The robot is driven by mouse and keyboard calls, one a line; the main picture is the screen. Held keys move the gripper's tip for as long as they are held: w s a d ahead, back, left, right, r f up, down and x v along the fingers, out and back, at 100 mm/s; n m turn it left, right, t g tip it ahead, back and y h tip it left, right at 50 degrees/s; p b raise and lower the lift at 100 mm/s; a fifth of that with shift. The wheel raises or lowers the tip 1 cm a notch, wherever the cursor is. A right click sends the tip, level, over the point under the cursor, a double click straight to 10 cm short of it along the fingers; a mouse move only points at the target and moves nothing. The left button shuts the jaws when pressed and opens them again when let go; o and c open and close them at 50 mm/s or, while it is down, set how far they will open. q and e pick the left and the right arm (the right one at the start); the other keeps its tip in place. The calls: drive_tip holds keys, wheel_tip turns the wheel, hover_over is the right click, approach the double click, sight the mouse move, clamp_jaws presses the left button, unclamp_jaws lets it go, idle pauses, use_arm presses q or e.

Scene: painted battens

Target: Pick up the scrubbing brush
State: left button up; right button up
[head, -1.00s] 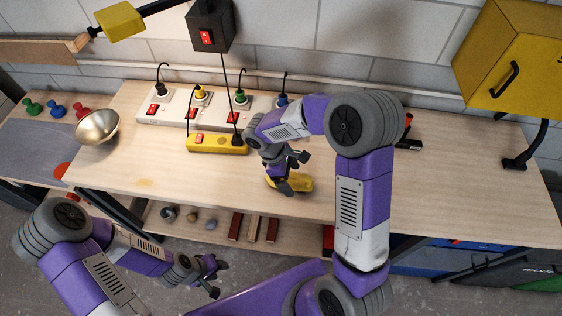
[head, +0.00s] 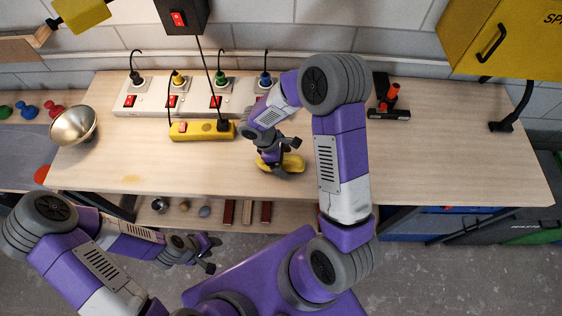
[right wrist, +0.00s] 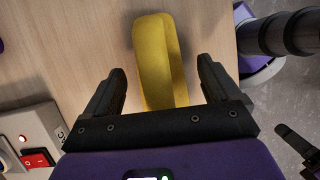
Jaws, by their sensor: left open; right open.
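The scrubbing brush appears to be the yellow, rounded, elongated object (head: 293,163) on the workbench, partly hidden by my right gripper in the head view. My right gripper (head: 286,158) is open above it, with its fingers to either side in that view. In the right wrist view the yellow brush (right wrist: 154,55) runs lengthwise between the two open fingers of the right gripper (right wrist: 162,80), with gaps on both sides. Any bristles are hidden. My left gripper (head: 214,254) is open and empty, low in front of the bench.
A yellow power strip (head: 196,131) lies left of the brush, with white socket blocks (head: 146,101) behind it. A metal bowl (head: 75,125) stands at the left. A black holder with an orange-handled tool (head: 390,97) stands at the back right.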

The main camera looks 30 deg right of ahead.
drive_tip(key=c, duration=1.2)
drive_tip(key=shift+r, duration=0.2)
wheel_tip(320, 180, up, 10)
drive_tip(key=shift+f+p, duration=0.15)
drive_tip(key=shift+p, duration=0.3)
